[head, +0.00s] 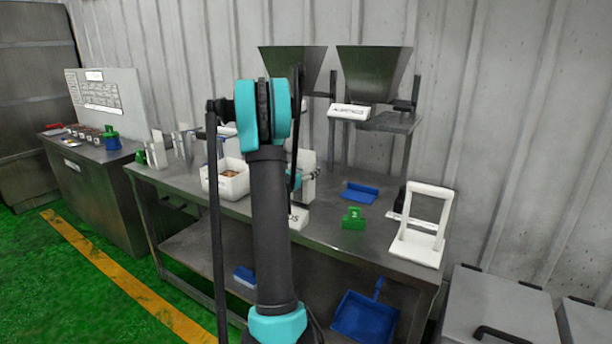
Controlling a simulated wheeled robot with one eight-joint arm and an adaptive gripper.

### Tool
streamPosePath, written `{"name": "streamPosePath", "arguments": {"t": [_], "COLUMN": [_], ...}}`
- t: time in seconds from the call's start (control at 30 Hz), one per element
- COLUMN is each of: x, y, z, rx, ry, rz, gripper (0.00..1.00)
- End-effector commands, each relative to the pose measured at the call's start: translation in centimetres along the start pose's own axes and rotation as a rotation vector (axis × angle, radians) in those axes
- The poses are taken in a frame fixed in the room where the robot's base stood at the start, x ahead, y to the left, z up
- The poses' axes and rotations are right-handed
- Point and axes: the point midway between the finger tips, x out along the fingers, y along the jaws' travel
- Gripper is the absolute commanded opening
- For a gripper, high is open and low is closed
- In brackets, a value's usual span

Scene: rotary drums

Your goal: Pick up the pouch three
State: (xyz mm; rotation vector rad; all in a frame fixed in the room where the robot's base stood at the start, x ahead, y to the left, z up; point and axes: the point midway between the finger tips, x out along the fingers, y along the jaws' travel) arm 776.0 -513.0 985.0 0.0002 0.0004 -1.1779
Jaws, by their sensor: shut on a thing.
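My arm (268,210) rises through the middle of the head view, and its dark upper link and teal joint block what lies behind. My gripper cannot be made out; it is hidden behind the arm. A small teal part (293,179) shows just right of the link, probably my wrist. No pouch marked three can be made out. A green number tag (353,218) reading 2 stands on the steel table (325,233). A white box (225,183) with brown contents sits on the table left of the arm.
Two steel hoppers (375,72) stand behind the table. A blue tray (360,192) and a white frame stand (420,230) are on its right half. Metal containers (157,153) stand at its left end. A blue dustpan (365,316) is below. Green floor is open at left.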

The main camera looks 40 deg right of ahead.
Motion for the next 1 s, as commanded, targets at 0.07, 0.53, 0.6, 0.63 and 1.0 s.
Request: {"name": "streamPosePath", "arguments": {"t": [0.07, 0.53, 0.6, 0.63, 1.0], "x": [-0.1, -0.1, -0.1, -0.1, 0.0], "y": [-0.1, -0.1, 0.0, 0.0, 0.0], "z": [1.3, 13.6, 15.0, 15.5, 18.4], "rx": [0.0, 0.0, 0.0, 0.0, 0.0], "ry": [0.0, 0.0, 0.0, 0.0, 0.0], "rz": [0.0, 0.0, 0.0, 0.0, 0.0], "gripper": [0.16, 0.16, 0.16, 0.16, 0.16]}}
